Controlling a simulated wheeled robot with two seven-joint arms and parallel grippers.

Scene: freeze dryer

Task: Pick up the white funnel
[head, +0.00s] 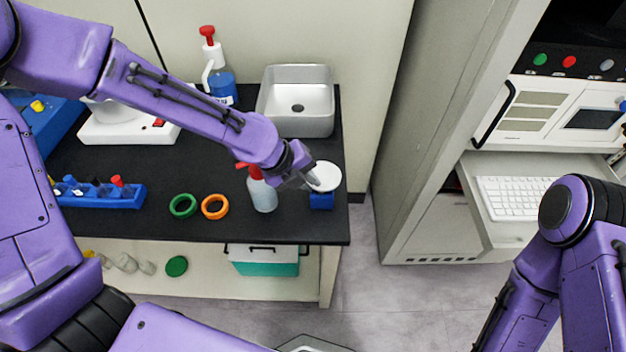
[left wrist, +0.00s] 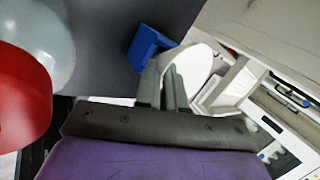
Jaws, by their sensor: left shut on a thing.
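The white funnel (head: 325,176) shows as a round white shape at the right end of the black counter, above a small blue stand (head: 321,201). My left gripper (head: 312,179) is shut on the funnel's near left side. In the left wrist view the fingers (left wrist: 168,85) meet the white funnel (left wrist: 193,66), with the blue stand (left wrist: 148,46) just beyond. I cannot tell whether the funnel still touches the stand. My right gripper is not in view; only part of my right arm shows at the lower right.
A spray bottle with a red top (head: 262,192) stands close left of my left gripper. Green (head: 182,206) and orange (head: 215,207) rings and a blue tube rack (head: 100,196) lie further left. A sink (head: 297,101) is behind. A cabinet with a keyboard (head: 513,197) stands right.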

